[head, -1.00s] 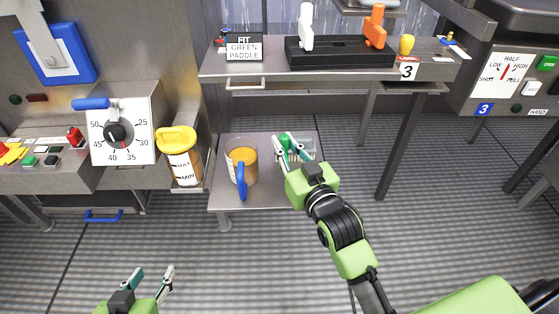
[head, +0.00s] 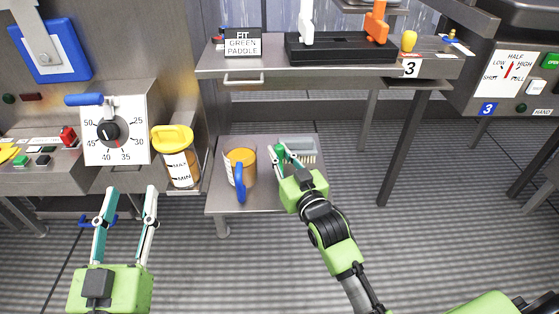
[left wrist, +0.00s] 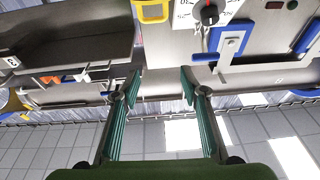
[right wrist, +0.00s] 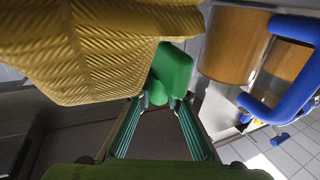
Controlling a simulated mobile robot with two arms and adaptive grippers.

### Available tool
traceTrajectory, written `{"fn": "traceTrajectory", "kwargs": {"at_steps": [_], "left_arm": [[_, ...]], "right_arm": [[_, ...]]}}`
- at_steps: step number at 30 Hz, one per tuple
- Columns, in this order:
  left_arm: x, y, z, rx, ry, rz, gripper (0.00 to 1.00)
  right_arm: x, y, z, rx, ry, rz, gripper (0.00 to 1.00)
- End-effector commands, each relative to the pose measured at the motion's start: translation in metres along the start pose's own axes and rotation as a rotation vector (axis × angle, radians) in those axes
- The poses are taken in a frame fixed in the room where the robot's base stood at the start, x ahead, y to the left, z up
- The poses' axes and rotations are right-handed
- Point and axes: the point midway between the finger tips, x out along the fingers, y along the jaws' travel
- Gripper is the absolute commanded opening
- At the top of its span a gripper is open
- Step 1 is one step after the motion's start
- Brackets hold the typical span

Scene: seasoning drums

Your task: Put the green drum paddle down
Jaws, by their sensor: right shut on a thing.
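The green paddle (head: 281,150) is in my right gripper (head: 282,153), over the low grey shelf (head: 265,198). In the right wrist view the green paddle (right wrist: 173,68) shows as a rounded green piece at the fingertips (right wrist: 163,103). The fingers hide part of it, and I cannot tell whether it touches the shelf. My left gripper (head: 129,195) is open and empty at the lower left, in front of the dial panel; in the left wrist view nothing is between its fingers (left wrist: 160,88).
An orange jug with a blue handle (head: 240,168) stands close left of my right gripper. A grey brush-like item (head: 300,146) with pale bristles lies right beside it. Above is a table with a black rack (head: 340,50) holding white and orange paddles, and a "FIT GREEN PADDLE" sign (head: 243,43).

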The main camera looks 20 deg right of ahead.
Motion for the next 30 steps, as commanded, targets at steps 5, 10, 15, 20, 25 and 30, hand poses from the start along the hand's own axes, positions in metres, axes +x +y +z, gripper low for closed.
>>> {"fn": "traceTrajectory", "kwargs": {"at_steps": [5, 10, 15, 20, 25, 30], "left_arm": [[-0.002, 0.004, -0.032, -0.006, 0.162, 0.009, 0.40], [-0.004, 0.006, -0.046, -0.008, 0.220, 0.011, 0.40], [-0.004, 0.006, -0.046, -0.008, 0.221, 0.011, 0.40], [-0.004, 0.006, -0.047, -0.008, 0.226, 0.012, 0.40], [-0.004, 0.006, -0.048, -0.008, 0.230, 0.012, 0.40], [-0.004, 0.006, -0.048, -0.008, 0.229, 0.012, 0.40]], "right_arm": [[0.000, 0.000, 0.013, 0.000, 0.001, 0.000, 0.00], [0.000, 0.000, 0.015, 0.000, 0.002, 0.000, 0.00], [0.000, 0.000, 0.014, 0.000, 0.002, 0.000, 0.00], [0.000, 0.000, 0.017, 0.000, 0.001, 0.000, 0.00], [0.000, 0.000, 0.018, 0.000, 0.000, 0.000, 0.31], [0.000, 0.000, 0.018, 0.000, 0.000, 0.000, 0.31]]}}
